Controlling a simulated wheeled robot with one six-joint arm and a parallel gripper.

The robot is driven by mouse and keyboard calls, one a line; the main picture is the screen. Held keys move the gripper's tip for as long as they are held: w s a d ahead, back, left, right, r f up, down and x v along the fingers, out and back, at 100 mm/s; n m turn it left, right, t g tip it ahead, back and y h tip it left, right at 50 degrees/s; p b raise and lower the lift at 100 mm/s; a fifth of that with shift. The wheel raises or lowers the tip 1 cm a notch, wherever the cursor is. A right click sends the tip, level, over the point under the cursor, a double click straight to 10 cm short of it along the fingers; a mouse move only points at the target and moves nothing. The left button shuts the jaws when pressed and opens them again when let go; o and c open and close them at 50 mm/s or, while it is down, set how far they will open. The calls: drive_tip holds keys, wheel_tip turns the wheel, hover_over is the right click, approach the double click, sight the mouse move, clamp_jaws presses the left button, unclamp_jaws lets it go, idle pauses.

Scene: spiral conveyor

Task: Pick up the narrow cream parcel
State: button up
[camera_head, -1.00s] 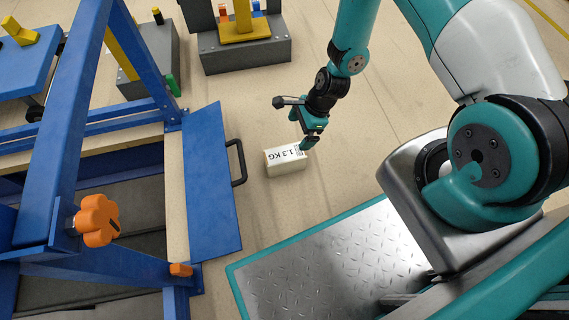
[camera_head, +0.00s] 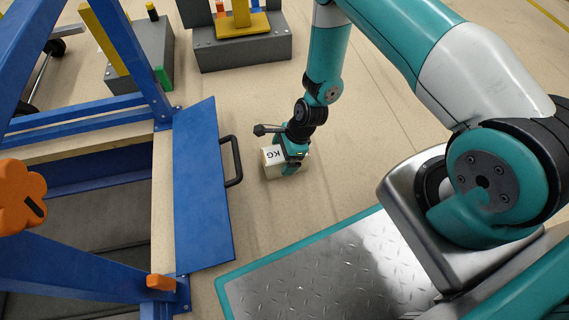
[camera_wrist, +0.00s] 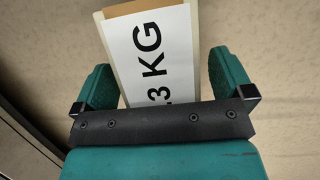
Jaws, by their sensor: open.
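The narrow cream parcel (camera_head: 270,168) lies on the floor, with a white label on top reading "KG". My gripper (camera_head: 291,165) is over its right part and hides some of it. In the wrist view the parcel (camera_wrist: 118,42) runs between the two teal fingers of my gripper (camera_wrist: 160,82), one on each side. The fingers are open, and a gap shows on the right side of the parcel. The left finger is close to the parcel's edge. I cannot tell whether it touches.
A blue frame with a flat blue panel (camera_head: 202,195) and a black handle (camera_head: 231,161) stands just left of the parcel. Grey blocks (camera_head: 240,52) with yellow parts stand at the back. An orange knob (camera_head: 20,195) is at the far left. Floor right of the parcel is clear.

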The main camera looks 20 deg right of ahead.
drive_tip(key=shift+a+f, duration=0.15)
drive_tip(key=shift+f, duration=0.3)
drive_tip(key=shift+r, duration=0.1)
drive_tip(key=shift+c, duration=0.5)
drive_tip(key=shift+w, duration=0.1)
clamp_jaws()
